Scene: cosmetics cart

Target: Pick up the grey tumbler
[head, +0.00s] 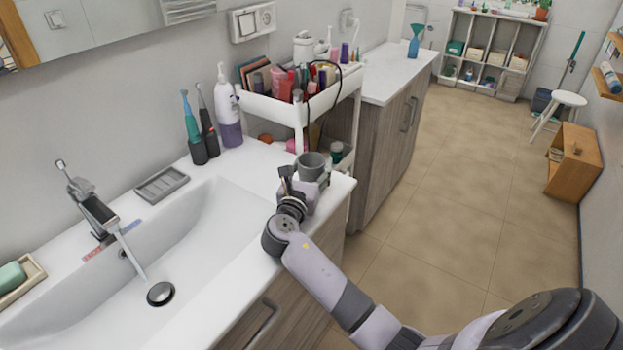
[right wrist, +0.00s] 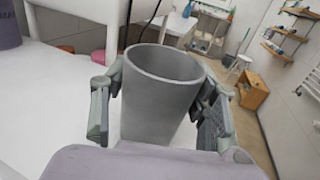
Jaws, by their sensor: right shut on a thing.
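The grey tumbler (head: 312,162) is at the right end of the white sink counter in the head view, upright with its open rim up. In the right wrist view the tumbler (right wrist: 160,95) fills the middle, between the two fingers. My right gripper (head: 305,180) is shut on the tumbler, one finger on each side of it; it also shows in the right wrist view (right wrist: 160,112). The tumbler's base is hidden by the gripper, so I cannot tell whether it touches the counter. My left gripper is not in view.
A white cart (head: 270,108) full of cosmetics stands just behind the tumbler. A purple and white bottle (head: 229,115) and electric toothbrushes (head: 193,130) stand along the wall. The sink basin (head: 150,260) lies to the left, with its tap running. Open floor (head: 460,190) lies to the right.

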